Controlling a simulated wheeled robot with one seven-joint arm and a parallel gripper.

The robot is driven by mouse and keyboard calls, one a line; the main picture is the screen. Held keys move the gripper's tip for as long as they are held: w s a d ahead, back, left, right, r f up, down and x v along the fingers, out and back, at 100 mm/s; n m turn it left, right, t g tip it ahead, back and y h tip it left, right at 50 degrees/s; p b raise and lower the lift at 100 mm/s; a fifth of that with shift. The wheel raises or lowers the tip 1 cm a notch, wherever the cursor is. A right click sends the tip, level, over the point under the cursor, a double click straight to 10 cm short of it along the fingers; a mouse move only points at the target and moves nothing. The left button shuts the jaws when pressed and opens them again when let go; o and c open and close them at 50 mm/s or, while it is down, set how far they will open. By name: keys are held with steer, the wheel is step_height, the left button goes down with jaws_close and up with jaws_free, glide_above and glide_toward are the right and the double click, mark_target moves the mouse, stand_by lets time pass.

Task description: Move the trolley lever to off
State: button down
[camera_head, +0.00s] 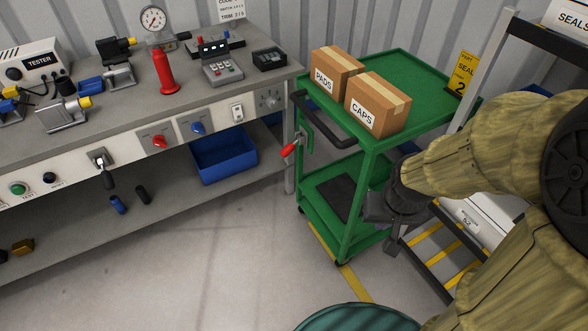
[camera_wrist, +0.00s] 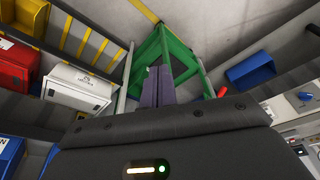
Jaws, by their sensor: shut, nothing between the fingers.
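The trolley lever (camera_head: 289,150) has a red grip and sits at the left front corner post of the green trolley (camera_head: 344,250), below the black push handle (camera_head: 330,125). Its red end points down and to the left. My gripper (camera_head: 372,208) is in front of the trolley's right side, to the right of the lever and clear of it. In the wrist view my gripper's fingers (camera_wrist: 158,86) are together and empty, with the green trolley frame (camera_wrist: 182,62) beyond them.
Cartons marked PADS (camera_head: 336,72) and CAPS (camera_head: 378,104) stand on the trolley top. A workbench (camera_head: 222,92) with switches and a blue bin (camera_head: 222,157) is at the left. A shelf rack (camera_head: 485,75) stands right. The floor (camera_head: 215,250) before the trolley is free.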

mark_target(289, 149)
steer(key=w+f+m+t+b, duration=0.1)
steer(key=w+f+b, duration=0.1)
steer(key=f+b, duration=0.35)
steer(key=w+a+f+m+b, duration=0.1)
steer(key=w+f+b, duration=0.2)
steer(key=f+b, duration=0.3)
steer(key=w+f+m+t+b, duration=0.1)
steer(key=w+f+b, duration=0.1)
steer(key=f+b, duration=0.35)
steer(key=w+a+f+m+t+y, duration=0.2)
steer(key=w+a+f+m+t, duration=0.1)
steer(key=w+m, duration=0.4)
steer(key=w+a+f+m+t+y, duration=0.2)
steer(key=w+a+f+m, duration=0.4)
steer(key=w, duration=0.8)
steer(key=w+a+f+m+t+y, duration=0.1)
steer(key=w+a+f+m+t, duration=0.3)
steer(key=w+a+m, duration=0.3)
steer(key=w+f+m, duration=0.1)
steer(key=w, duration=0.3)
steer(key=shift+w+y, duration=0.2)
steer(key=shift+y, duration=0.2)
steer(key=shift+f, duration=0.15)
